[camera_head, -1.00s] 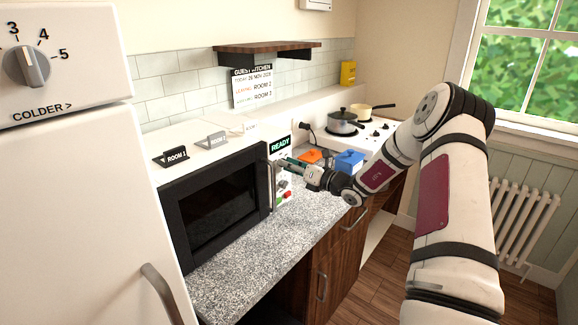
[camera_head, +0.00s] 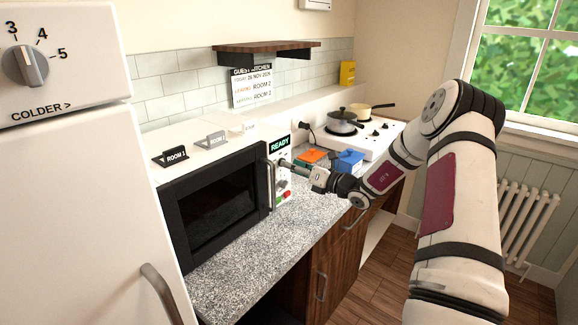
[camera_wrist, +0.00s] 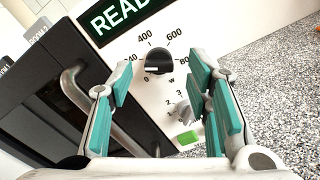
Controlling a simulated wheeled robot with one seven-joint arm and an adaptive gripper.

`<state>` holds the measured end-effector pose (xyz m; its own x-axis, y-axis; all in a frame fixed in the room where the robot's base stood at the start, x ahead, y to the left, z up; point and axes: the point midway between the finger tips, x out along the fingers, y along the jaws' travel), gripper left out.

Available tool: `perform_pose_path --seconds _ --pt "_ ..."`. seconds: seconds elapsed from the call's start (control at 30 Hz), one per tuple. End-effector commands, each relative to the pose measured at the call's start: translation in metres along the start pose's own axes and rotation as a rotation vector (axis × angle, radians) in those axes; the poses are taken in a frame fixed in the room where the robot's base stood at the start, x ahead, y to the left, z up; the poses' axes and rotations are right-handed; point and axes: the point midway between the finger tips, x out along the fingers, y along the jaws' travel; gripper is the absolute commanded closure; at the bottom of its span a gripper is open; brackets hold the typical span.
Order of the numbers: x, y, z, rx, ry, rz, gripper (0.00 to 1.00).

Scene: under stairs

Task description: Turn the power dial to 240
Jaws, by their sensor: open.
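The power dial (camera_wrist: 158,62) is a black round knob on the white microwave panel, ringed by numbers such as 400 and 600. A small white mark shows at its lower left, toward the 0; the exact setting is hard to tell. My gripper (camera_wrist: 161,68) is open, with teal pads left and right of the dial in the wrist view. In the head view my gripper (camera_head: 284,163) is at the panel of the microwave (camera_head: 220,195) and hides the dial. The left finger partly covers the 240 label.
A lower grey knob (camera_wrist: 183,110) and a green button (camera_wrist: 188,137) sit below the dial. The microwave door handle (camera_wrist: 100,115) is close on the left. An orange box (camera_head: 312,155) and a blue box (camera_head: 349,161) stand on the granite counter beyond my gripper.

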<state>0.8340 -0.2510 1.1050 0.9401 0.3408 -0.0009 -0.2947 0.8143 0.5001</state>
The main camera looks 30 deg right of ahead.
Motion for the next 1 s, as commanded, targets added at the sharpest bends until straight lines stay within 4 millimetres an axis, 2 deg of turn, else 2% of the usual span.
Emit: perform_pose_path --seconds 0.3,0.5,0.67,1.0 --pt "-0.066 -0.001 0.0 0.0 -0.001 -0.002 0.55" --pt "-0.091 0.0 0.0 0.0 0.0 -0.001 0.55" --pt "-0.099 0.0 0.0 0.0 -0.001 0.0 0.55" --pt "-0.099 0.0 0.0 0.0 0.0 0.0 0.55"
